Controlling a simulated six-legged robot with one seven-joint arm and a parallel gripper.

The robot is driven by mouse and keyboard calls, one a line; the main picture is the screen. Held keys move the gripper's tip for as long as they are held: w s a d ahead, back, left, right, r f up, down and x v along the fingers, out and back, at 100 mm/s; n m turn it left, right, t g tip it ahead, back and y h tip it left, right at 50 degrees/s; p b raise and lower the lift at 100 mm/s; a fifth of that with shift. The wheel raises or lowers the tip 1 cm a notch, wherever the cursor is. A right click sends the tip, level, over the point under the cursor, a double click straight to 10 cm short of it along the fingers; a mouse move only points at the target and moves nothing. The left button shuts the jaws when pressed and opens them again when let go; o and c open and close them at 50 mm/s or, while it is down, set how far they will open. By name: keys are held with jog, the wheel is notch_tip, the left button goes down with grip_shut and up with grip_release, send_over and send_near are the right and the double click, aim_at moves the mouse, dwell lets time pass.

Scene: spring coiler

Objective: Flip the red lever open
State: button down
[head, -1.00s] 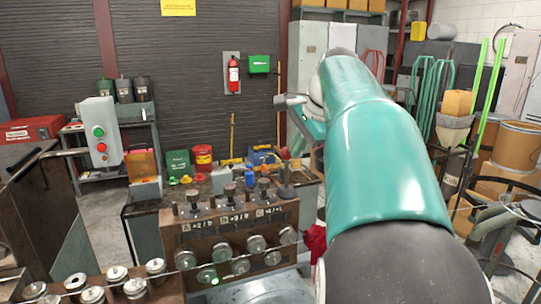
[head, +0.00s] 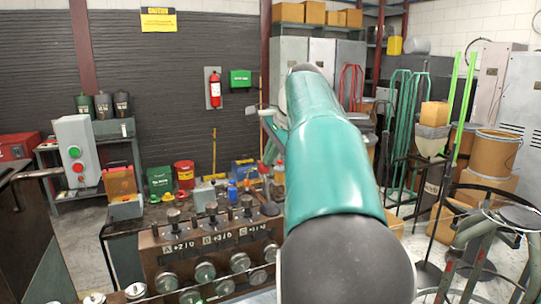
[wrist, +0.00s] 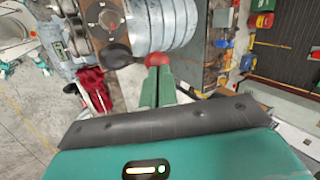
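A rounded red knob (wrist: 157,57), which looks like the end of the red lever, shows in the wrist view in front of a stack of shiny metal rolls. My gripper (wrist: 156,68) has two green fingers side by side with their tips together, right at the near edge of this knob. I cannot tell whether they touch it. No part of the knob is seen between the fingers. The lever's shaft is hidden. In the head view my teal arm covers the middle, and neither the fingers nor the lever can be made out.
A black knob (wrist: 116,56) and a dark dial plate (wrist: 104,18) lie just left of the red knob in the wrist view. A red cloth (wrist: 92,88) hangs further left. In the head view a brown roller block (head: 165,256) stands left of my arm, and a round stand (head: 480,240) stands right.

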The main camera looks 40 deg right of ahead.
jog(key=w+v, duration=0.1)
jog(key=v, duration=1.1)
jog(key=shift+d+r, duration=0.35)
jog(key=shift+r, duration=0.4)
jog(key=shift+s, duration=0.1)
